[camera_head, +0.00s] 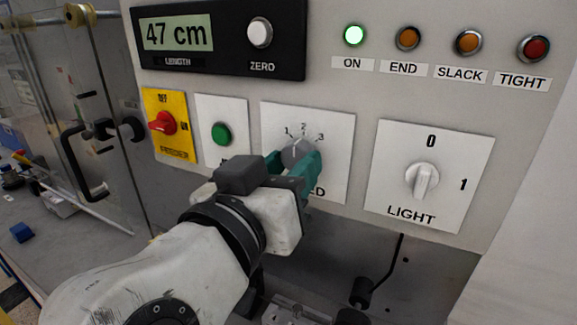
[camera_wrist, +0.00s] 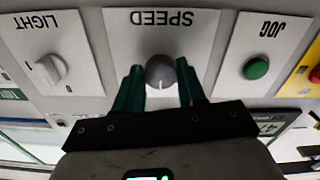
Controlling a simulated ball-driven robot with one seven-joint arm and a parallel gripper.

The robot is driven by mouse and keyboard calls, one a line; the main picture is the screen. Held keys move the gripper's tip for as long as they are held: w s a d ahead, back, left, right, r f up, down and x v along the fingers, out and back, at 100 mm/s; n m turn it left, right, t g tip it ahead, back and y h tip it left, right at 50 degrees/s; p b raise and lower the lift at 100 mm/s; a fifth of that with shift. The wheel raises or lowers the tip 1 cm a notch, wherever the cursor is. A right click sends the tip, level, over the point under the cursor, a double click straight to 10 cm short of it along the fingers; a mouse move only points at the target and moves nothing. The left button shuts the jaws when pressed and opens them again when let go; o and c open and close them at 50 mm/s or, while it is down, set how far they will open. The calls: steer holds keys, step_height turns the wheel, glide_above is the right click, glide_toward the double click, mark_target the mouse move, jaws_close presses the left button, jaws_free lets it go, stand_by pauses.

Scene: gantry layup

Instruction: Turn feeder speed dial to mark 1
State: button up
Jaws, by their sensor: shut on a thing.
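The grey speed dial (camera_head: 297,150) sits on a white plate (camera_head: 338,122) with marks 1, 2 and 3 above it. Its white pointer line faces roughly upward, near 2 or between 1 and 2; I cannot tell exactly. My gripper (camera_head: 293,160) has its teal fingers shut on the dial, one on each side. They hide the dial's lower part and most of the plate's label in the head view. In the wrist view, which is upside down, the dial (camera_wrist: 160,71) sits between the fingers (camera_wrist: 160,88) under the word SPEED.
The green jog button (camera_head: 222,134) and the red feeder switch (camera_head: 162,123) are left of the dial. Above are a 47 cm display (camera_head: 177,34), a zero button (camera_head: 260,33) and a lit green ON lamp (camera_head: 354,35).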

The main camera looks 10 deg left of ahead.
steer(key=shift+c, duration=0.2)
steer(key=n+p, duration=0.1)
steer(key=n, duration=0.1)
steer(key=n+p, duration=0.2)
steer(key=shift+r+n, duration=0.2)
steer(key=shift+n, duration=0.2)
steer(key=n+p, duration=0.2)
steer(key=shift+d+n, duration=0.1)
steer(key=shift+n, duration=0.2)
steer(key=shift+n+p, duration=0.6)
steer(key=shift+p, duration=0.05)
steer(key=shift+f+n, duration=0.1)
steer(key=shift+n, duration=0.2)
steer(key=o, duration=1.1)
steer(key=shift+c, duration=0.2)
